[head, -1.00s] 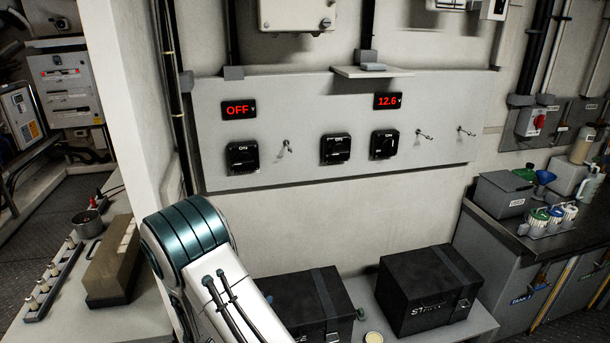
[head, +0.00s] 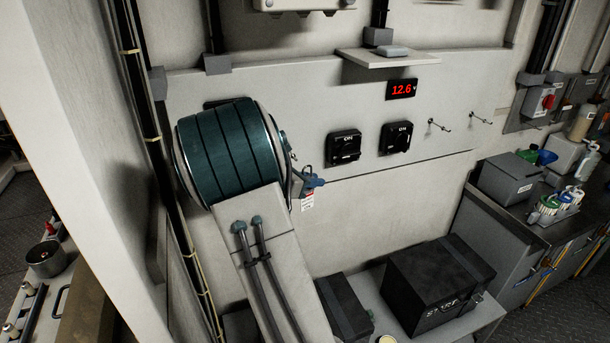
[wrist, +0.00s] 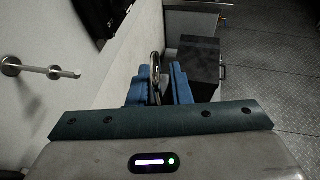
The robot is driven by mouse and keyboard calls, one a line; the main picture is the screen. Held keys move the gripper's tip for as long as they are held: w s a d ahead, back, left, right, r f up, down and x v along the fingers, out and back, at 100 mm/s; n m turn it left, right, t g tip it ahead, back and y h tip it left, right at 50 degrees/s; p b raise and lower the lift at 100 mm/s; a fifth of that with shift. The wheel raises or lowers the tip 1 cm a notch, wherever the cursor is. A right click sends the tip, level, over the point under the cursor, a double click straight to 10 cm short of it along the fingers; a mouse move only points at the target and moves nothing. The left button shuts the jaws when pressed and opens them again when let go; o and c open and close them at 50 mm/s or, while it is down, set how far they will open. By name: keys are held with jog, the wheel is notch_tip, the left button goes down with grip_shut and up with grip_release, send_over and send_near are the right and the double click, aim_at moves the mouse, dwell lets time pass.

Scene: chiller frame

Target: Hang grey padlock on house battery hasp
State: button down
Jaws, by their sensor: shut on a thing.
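My gripper (head: 308,182) is in front of the grey wall panel, left of two black ON switches in the head view. In the wrist view its blue fingers (wrist: 158,88) are shut on the grey padlock, whose metal shackle (wrist: 155,62) stands up between them. Its body is mostly hidden by the fingers. A white and red tag (head: 307,201) hangs below my gripper. The house battery hasp cannot be made out for certain. A dark battery box (head: 345,305) stands low beneath the panel, partly behind my arm.
The START battery box (head: 440,283) stands right of it. Metal pegs (head: 438,125) stick out of the panel at right, and one peg (wrist: 40,70) is close at left in the wrist view. A small shelf (head: 388,58) juts out above. The wall below the panel is clear.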

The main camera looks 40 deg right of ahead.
jog(key=w+d+f+p, duration=0.1)
jog(key=w+d+p, duration=0.1)
jog(key=w, duration=0.6)
jog(key=shift+w+f, duration=0.4)
dwell(0.6)
jog(key=shift+d, duration=0.1)
dwell(0.5)
jog(key=c, duration=1.3)
grip_release()
jog(key=shift+o, duration=0.2)
